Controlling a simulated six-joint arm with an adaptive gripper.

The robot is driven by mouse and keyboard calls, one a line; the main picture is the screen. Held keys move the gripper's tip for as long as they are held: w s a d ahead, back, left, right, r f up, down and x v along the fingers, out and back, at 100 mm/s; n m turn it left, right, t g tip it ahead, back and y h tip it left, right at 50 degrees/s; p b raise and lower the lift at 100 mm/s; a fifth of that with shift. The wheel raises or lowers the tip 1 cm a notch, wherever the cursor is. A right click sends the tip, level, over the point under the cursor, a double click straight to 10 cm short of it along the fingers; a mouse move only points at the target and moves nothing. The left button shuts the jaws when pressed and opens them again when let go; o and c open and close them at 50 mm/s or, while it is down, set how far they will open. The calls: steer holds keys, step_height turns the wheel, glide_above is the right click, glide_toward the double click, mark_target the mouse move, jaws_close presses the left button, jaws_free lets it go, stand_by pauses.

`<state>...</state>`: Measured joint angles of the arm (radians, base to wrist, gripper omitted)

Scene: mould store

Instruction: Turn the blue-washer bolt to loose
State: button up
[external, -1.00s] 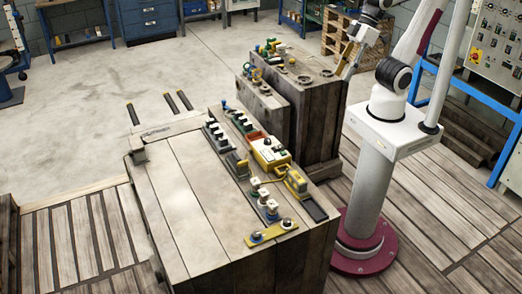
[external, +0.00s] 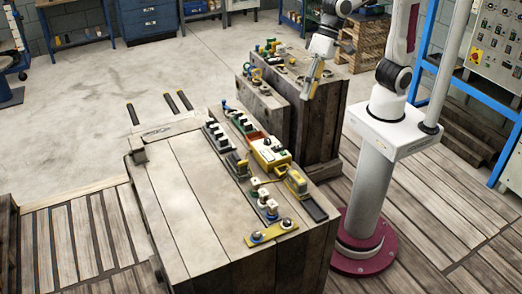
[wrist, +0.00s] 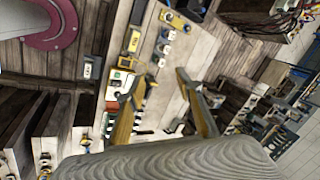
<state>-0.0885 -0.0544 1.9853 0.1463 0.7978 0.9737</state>
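A row of bolts with pale square heads (external: 263,194) stands near the front right of the wooden bench top, behind a yellow plate (external: 268,234). Blue shows under the front bolts of the row, but which one carries the blue washer is too small to tell. The row also shows in the wrist view (wrist: 167,35), near the top and beyond my fingers.
A yellow box with controls (external: 270,155), a yellow device (external: 297,183) and rows of dark blocks (external: 215,137) stand along the bench's right side. The rear wooden block (external: 318,125) bears small fittings. The bench's left top (external: 170,205) is clear.

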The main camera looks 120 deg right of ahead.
steer(key=w+a+f+m, duration=0.3)
steer(key=w+f+m, duration=0.1)
steer(key=w, duration=0.4)
steer(key=m+g+y, duration=0.2)
steer(key=m, duration=1)
glide_above(257, 233)
steer(key=s+d, duration=0.2)
steer(key=d, duration=0.1)
step_height(257, 233, down, 23)
steer(key=shift+s+a+r, duration=0.15)
steer(key=shift+a, duration=0.1)
steer(key=shift+x, duration=3.85)
steer(key=shift+d, duration=0.15)
jaws_close()
